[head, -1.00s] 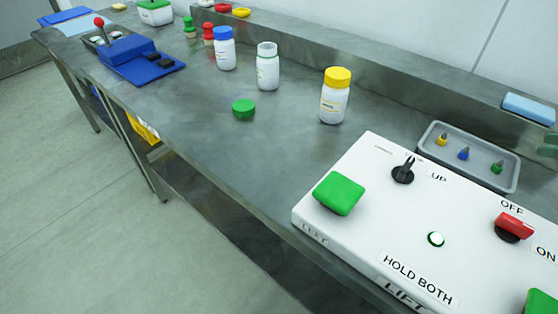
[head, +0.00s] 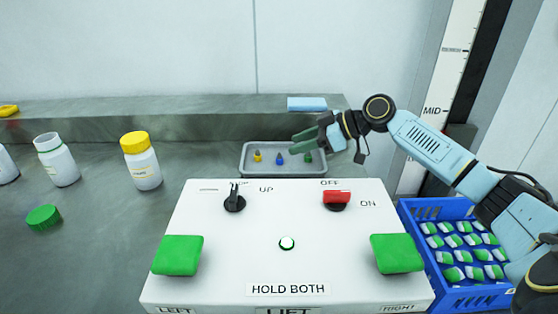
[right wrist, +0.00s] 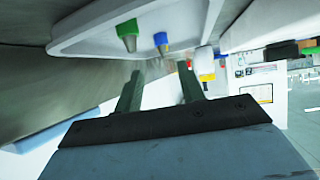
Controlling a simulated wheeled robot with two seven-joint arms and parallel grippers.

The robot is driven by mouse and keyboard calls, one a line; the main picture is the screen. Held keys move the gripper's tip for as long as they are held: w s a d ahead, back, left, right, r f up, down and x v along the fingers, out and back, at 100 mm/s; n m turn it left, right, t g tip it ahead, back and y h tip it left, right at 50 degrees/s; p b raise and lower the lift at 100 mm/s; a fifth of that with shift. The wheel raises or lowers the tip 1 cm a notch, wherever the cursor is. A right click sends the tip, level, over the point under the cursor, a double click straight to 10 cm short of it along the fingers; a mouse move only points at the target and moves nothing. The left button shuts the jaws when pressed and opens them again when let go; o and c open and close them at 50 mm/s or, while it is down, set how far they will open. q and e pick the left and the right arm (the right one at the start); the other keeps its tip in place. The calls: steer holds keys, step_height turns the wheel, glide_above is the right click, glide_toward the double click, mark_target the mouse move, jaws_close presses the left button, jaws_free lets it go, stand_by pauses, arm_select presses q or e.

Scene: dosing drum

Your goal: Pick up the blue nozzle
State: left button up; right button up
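The blue nozzle (head: 280,159) stands in the middle of a grey tray (head: 247,171), between a yellow nozzle (head: 257,157) and a green nozzle (head: 308,157). My right gripper (head: 297,142) is over the tray's right part, close to the blue and green nozzles. In the right wrist view its two fingers (right wrist: 158,80) are apart with nothing between them. There the blue nozzle (right wrist: 161,40) and the green nozzle (right wrist: 127,32) lie beyond the fingertips, not touched. The yellow nozzle is not clear there. My left gripper is not in view.
A white control box (head: 240,270) with green buttons, a black knob and a red switch stands in front of the tray. A light-blue block (head: 307,103) lies on the ledge behind. Bottles (head: 141,165) stand left. A blue crate (head: 415,215) of green-and-white items is right.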

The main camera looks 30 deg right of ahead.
mark_target(285, 164)
steer(key=x, duration=0.4)
steer(key=shift+s+a+f+b, duration=0.1)
steer(key=shift+s+f+b, duration=0.1)
steer(key=shift+s+b, duration=0.15)
steer(key=shift+w+a+f, duration=0.3)
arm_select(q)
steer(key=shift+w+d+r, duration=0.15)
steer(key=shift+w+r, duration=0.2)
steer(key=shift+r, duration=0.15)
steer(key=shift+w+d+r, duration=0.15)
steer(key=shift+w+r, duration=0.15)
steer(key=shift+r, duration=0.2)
arm_select(e)
jaws_close()
